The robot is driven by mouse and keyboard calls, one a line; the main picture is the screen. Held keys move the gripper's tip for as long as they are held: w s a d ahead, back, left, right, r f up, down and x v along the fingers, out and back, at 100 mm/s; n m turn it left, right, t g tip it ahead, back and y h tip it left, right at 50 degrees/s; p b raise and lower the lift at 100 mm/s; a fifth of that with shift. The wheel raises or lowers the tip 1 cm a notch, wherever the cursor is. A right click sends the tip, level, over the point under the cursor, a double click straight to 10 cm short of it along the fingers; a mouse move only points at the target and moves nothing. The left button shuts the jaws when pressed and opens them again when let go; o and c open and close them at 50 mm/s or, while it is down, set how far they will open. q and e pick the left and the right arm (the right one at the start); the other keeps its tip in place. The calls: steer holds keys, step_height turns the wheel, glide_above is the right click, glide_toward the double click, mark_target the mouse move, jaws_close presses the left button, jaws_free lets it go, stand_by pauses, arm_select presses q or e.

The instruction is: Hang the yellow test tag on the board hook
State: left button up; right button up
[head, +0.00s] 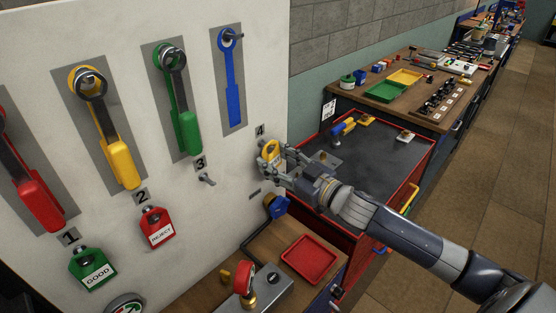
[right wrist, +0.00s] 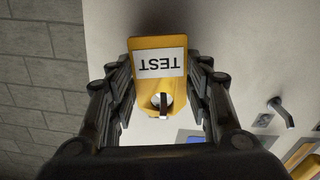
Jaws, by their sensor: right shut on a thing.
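The yellow test tag (head: 269,149) is against or very near the white board (head: 225,165), just below the number 4 label. My right gripper (head: 273,160) is shut on it. In the right wrist view the tag (right wrist: 159,62) appears upside down between the two fingers, with TEST on its white label. A dark hook (right wrist: 163,104) shows within the tag's round hole; I cannot tell whether the tag's weight rests on it. In the head view this hook is hidden by the tag and gripper. My left gripper is not in view.
A bare hook (head: 207,180) is under number 3. A green GOOD tag (head: 94,268) and a red REJECT tag (head: 157,228) hang under 1 and 2. Coloured wrenches hang above. A red tray (head: 309,259) and a dark-topped red cabinet (head: 385,160) lie below and right.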

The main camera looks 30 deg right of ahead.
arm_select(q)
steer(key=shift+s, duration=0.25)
arm_select(e)
steer(key=o, duration=1.1)
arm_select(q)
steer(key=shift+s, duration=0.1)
arm_select(e)
steer(key=shift+s+d+f, duration=0.1)
steer(key=shift+s+d, duration=0.1)
steer(key=shift+s, duration=0.3)
steer(key=v, duration=1.1)
